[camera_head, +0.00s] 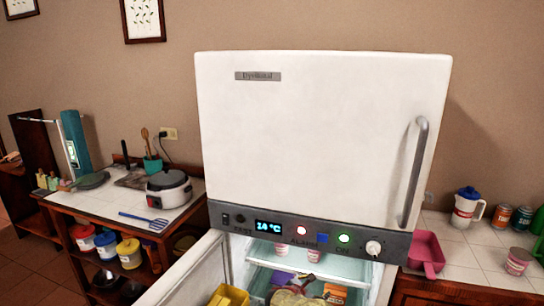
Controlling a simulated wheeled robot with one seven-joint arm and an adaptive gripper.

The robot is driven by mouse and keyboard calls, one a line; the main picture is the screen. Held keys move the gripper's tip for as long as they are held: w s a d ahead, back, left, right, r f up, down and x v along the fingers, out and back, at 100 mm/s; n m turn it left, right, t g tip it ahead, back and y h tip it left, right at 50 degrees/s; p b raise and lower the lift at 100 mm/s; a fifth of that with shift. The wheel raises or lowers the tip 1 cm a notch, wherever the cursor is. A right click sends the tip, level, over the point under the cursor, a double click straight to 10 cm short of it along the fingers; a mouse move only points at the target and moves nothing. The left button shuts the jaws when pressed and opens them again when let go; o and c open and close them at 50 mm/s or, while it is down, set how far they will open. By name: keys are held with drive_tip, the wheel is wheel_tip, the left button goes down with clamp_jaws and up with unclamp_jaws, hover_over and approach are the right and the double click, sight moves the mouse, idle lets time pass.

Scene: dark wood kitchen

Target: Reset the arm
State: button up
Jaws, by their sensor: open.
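No part of my arm or gripper can be made out in the head view. The view is filled in the middle by a white refrigerator (315,140) with a grey curved handle (413,172) on its closed upper door. Its lower door (185,272) stands open to the left. The lower compartment shows a glass shelf (285,262), a yellow container (229,296), small cups and packets, cut off by the bottom edge.
A grey control strip (232,219) runs below the upper door. The left counter (110,212) holds a rice cooker (168,192) and a blue spatula (145,218). The right counter (490,260) holds a pink scoop (427,252), a jug (467,208) and cans.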

drive_tip(key=s+d+r+m+g+y+p, duration=0.1)
drive_tip(key=s+r+m+g+y, duration=0.1)
drive_tip(key=s+r+m, duration=0.95)
drive_tip(key=s+r+m+g+y, duration=0.25)
drive_tip(key=s+r+m, duration=0.2)
drive_tip(key=s, duration=1.35)
drive_tip(key=s+d+r+m+g+y+p, duration=0.1)
drive_tip(key=s+r+m+y, duration=0.1)
drive_tip(key=s+r+m, duration=0.95)
drive_tip(key=s+r+n, duration=0.1)
drive_tip(key=s+n+t, duration=0.1)
drive_tip(key=s, duration=0.1)
drive_tip(key=s+d+r+n+t, duration=0.1)
drive_tip(key=shift+s+d+r, duration=0.1)
drive_tip(key=shift+s+r, duration=0.25)
drive_tip(key=shift+s, duration=0.05)
drive_tip(key=shift+c, duration=0.5)
